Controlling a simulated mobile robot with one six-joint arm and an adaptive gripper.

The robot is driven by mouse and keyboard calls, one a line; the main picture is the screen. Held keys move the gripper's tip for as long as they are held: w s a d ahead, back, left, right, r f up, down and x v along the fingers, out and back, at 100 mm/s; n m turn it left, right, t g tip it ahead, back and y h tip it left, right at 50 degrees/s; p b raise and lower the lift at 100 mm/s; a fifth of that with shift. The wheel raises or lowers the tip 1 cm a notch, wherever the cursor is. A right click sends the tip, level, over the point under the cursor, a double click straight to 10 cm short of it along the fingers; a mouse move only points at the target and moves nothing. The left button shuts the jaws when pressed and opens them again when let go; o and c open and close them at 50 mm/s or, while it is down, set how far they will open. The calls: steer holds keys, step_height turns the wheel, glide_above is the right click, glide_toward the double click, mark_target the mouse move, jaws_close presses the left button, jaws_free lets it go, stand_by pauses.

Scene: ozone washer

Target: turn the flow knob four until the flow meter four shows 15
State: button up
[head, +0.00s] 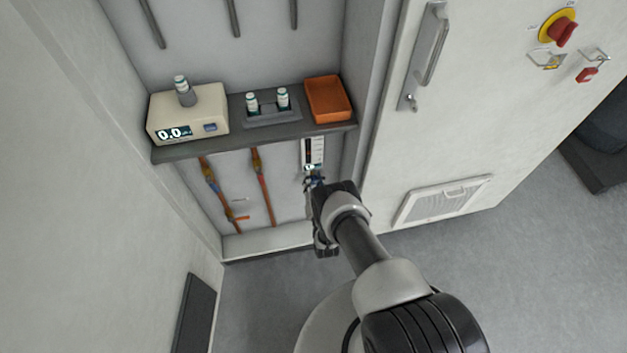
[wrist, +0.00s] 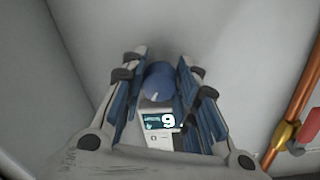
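The blue flow knob (wrist: 158,79) sits between the two fingers of my gripper (wrist: 161,60) in the wrist view. A finger stands close on each side of it; whether they touch it cannot be told. A white mark shows on the knob's lower edge. Just below the knob, a small dark display (wrist: 160,122) reads 9; anything after that digit is hidden by the right finger. In the head view, my gripper (head: 313,182) is at the lower end of the white flow meter (head: 314,152), under the shelf. The knob is too small to make out there.
A dark shelf (head: 200,148) above carries a beige instrument (head: 215,108) reading 0.0, vials in a holder (head: 272,117) and an orange tray (head: 328,98). Orange pipes (head: 264,188) run left of the meter. The white cabinet door (head: 450,110) is at the right.

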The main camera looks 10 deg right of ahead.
steer(key=c, duration=0.5)
steer(key=shift+n, duration=0.8)
steer(key=o, duration=1.1)
steer(key=s, duration=1.2)
steer(key=shift+a, duration=0.35)
